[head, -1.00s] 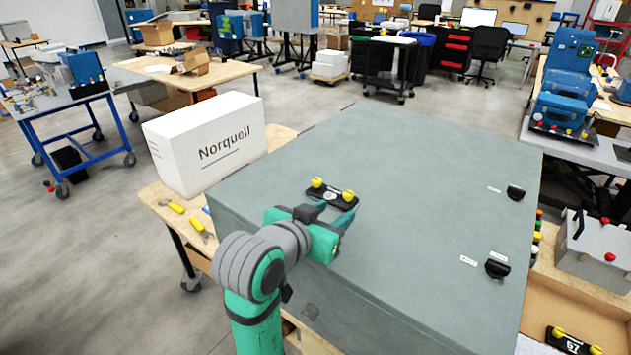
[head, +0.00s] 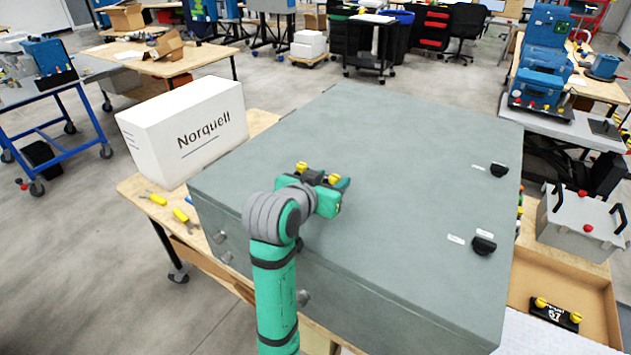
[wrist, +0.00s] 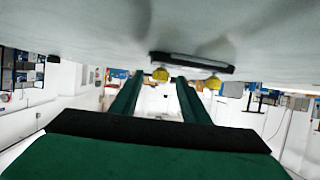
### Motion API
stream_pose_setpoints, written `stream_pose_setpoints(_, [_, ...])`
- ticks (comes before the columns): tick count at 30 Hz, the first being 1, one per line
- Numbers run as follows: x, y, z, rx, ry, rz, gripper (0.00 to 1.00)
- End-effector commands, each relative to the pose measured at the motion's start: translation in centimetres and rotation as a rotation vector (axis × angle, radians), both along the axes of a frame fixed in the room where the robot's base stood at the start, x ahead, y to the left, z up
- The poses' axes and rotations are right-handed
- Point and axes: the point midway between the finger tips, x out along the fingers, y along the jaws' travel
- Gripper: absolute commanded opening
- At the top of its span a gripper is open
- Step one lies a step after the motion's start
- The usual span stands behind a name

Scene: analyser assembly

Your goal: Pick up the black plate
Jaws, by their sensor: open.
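A black plate with two yellow knobs lies on the top of the large grey cabinet (head: 400,150). In the head view my gripper hides most of it, and a yellow knob (head: 302,166) shows beside the gripper. In the wrist view, which is upside down, the black plate (wrist: 190,63) lies flat against the grey surface, just ahead of the fingertips. My gripper (wrist: 158,80) is open and empty, its two green fingers pointing toward the plate. It also shows low over the cabinet top in the head view (head: 336,185). A second black plate (head: 555,314) with yellow knobs lies in an open cardboard box.
A white box marked Norquell (head: 185,130) stands left of the cabinet, with yellow-handled tools (head: 154,198) by it. Two black knobs (head: 484,243) stand on the cabinet's right side. A grey case (head: 580,225) stands at the right. The cabinet top is otherwise clear.

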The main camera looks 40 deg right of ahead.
Motion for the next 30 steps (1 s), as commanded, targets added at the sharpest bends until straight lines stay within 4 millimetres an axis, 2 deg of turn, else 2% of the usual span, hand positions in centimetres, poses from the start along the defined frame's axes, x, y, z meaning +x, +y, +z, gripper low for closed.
stream_pose_setpoints(3, [0.47,-0.70,-0.40,0.001,0.000,0.001,0.42])
stream_pose_setpoints(11, [0.75,-0.54,-0.44,0.000,0.000,0.006,0.42])
stream_pose_setpoints(16, [0.78,-0.47,-0.45,0.000,-0.001,0.007,0.01])
stream_pose_setpoints(30, [0.73,-0.58,0.15,-0.001,-0.002,0.006,0.00])
